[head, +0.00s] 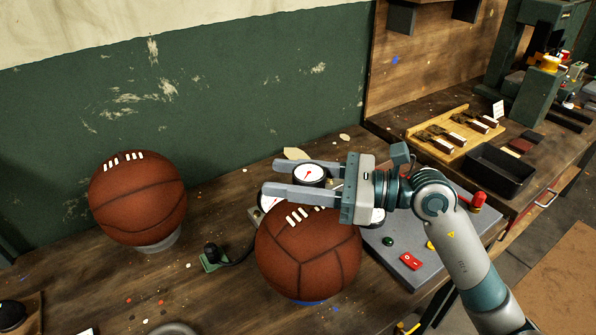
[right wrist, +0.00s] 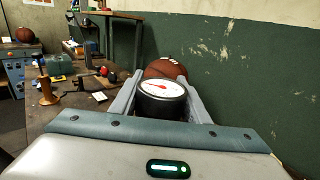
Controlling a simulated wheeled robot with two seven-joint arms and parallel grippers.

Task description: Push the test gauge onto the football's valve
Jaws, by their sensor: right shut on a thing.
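My right gripper (head: 272,177) is shut on the test gauge (head: 309,174), a round black gauge with a white dial and red needle. It also shows between the fingers in the right wrist view (right wrist: 162,88). A brown leather ball with white laces (head: 307,262) sits on the bench below the gripper. The gauge appears above and behind its top; I cannot tell whether they touch. A second brown laced ball (head: 137,197) stands on a ring at the left. I see no valve clearly on either ball. My left gripper is not in view.
A grey control box (head: 408,258) with a red switch and green button stands right of the near ball. A small green device (head: 214,258) with a cable lies between the balls. A dark tray (head: 499,167) and wooden rack (head: 452,134) stand further right. The green wall is behind.

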